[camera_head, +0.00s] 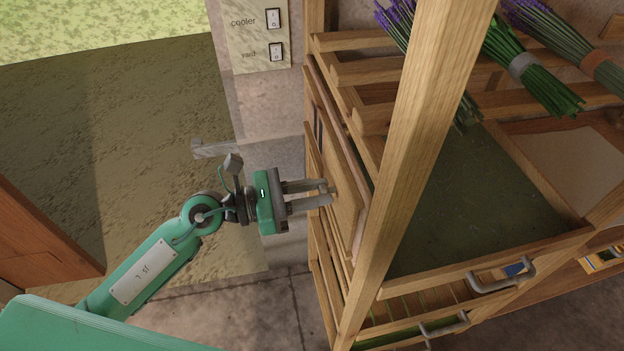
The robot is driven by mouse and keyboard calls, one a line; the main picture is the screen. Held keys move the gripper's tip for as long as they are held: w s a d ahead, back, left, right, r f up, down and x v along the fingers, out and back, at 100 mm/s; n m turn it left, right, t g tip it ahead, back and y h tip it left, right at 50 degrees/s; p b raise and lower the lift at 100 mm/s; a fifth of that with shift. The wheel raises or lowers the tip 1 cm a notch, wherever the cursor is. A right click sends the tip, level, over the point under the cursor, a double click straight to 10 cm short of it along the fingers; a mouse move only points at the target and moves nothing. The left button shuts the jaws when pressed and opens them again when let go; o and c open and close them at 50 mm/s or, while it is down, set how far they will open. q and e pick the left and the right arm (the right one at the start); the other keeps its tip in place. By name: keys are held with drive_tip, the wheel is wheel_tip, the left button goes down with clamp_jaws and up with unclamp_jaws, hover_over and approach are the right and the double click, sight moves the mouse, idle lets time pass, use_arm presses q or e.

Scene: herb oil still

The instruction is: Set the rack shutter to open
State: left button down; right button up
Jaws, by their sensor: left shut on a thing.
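The wooden rack (408,150) fills the right half of the head view. Its shutter (347,205) is a flat wooden panel on the rack's left side. My left gripper (329,193) comes in from the left with its two grey fingers at the shutter's face. It is shut on a small part of the shutter, likely its knob or edge; the fingers mostly hide that part. How far the shutter stands open is hard to tell from this angle. My right gripper is not in view.
Lavender bundles (534,72) lie on the slatted top of the rack. A dark green tray (470,205) and drawers with grey handles (500,277) sit below. A wall panel (258,36) carries two switches labelled cooler and yard. Bare floor lies left of the rack.

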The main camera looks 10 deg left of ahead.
use_arm(q)
drive_tip(key=shift+s+d+f, duration=0.1)
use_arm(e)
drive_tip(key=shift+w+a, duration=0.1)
use_arm(q)
drive_tip(key=c, duration=1.4)
unclamp_jaws()
drive_tip(key=shift+o, duration=1)
drive_tip(key=shift+s, duration=0.15)
drive_tip(key=b+v, duration=0.6)
drive_tip(key=v, duration=0.8)
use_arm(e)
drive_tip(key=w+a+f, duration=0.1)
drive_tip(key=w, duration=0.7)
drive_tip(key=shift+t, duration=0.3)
